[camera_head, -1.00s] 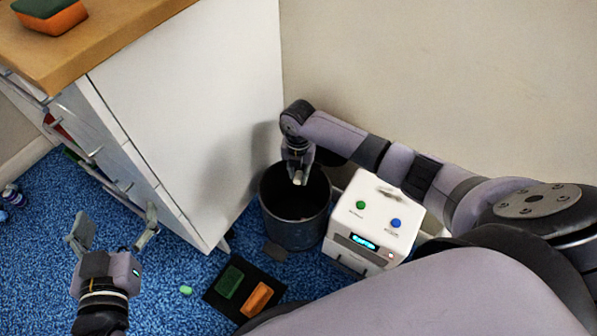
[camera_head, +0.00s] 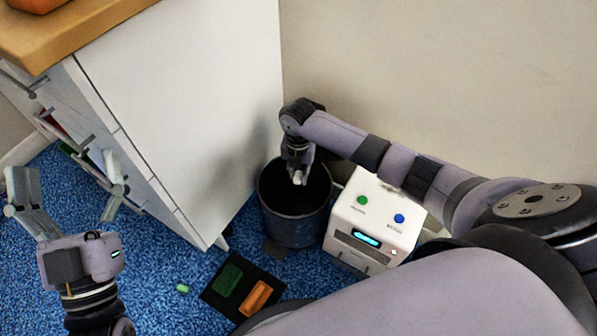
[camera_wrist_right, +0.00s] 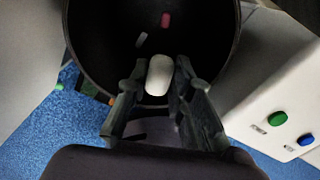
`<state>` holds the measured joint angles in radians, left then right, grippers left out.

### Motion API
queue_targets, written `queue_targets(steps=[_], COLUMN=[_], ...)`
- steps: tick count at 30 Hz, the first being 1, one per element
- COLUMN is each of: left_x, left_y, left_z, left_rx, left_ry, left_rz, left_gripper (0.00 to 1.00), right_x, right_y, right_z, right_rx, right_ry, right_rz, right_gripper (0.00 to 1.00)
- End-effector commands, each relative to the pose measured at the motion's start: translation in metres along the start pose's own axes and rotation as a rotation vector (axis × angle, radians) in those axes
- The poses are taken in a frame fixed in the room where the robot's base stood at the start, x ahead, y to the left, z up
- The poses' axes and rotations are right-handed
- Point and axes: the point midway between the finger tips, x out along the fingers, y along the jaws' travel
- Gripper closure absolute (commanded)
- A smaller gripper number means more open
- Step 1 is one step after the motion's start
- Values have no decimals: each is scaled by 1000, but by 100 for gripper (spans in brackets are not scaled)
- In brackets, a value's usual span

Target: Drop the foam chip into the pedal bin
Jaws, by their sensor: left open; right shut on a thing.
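The foam chip (camera_wrist_right: 159,75) is white and rounded, and sits between the fingertips of my right gripper (camera_wrist_right: 155,85). In the head view the chip (camera_head: 297,177) shows as a pale tip below my right gripper (camera_head: 298,170). The pedal bin (camera_head: 293,228) is a dark round bin standing open on the floor. My right gripper is shut on the chip, over the bin's opening. In the right wrist view the bin's dark inside (camera_wrist_right: 100,40) holds a pink piece and a pale piece. My left gripper (camera_head: 66,190) is open and empty at the left.
A white box with green and blue buttons (camera_head: 375,220) stands right of the bin. A white cabinet (camera_head: 190,110) is to its left. A dark mat with green and orange blocks (camera_head: 215,300) and a green chip (camera_head: 182,288) lie on the blue floor.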

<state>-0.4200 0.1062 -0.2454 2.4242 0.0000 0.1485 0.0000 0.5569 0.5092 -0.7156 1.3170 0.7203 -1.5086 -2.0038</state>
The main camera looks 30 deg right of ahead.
Motion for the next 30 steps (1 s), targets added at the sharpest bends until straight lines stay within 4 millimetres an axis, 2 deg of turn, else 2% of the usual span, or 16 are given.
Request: queue_targets(steps=[11,12,22,30], left_x=[0,0,0,0], left_y=[1,1,1,1], left_z=[-5,-5,-5,-5], left_rx=[-1,-1,-1,-1], left_ry=[28,28,27,25], left_rz=[1,1,1,1], left_gripper=[13,13,13,13], right_x=[1,1,1,0], right_y=[0,0,0,0], right_z=[0,0,0,0], right_rx=[0,0,0,0], right_ry=[0,0,0,0], right_rz=[0,0,0,1], right_gripper=[87,78,56,56])
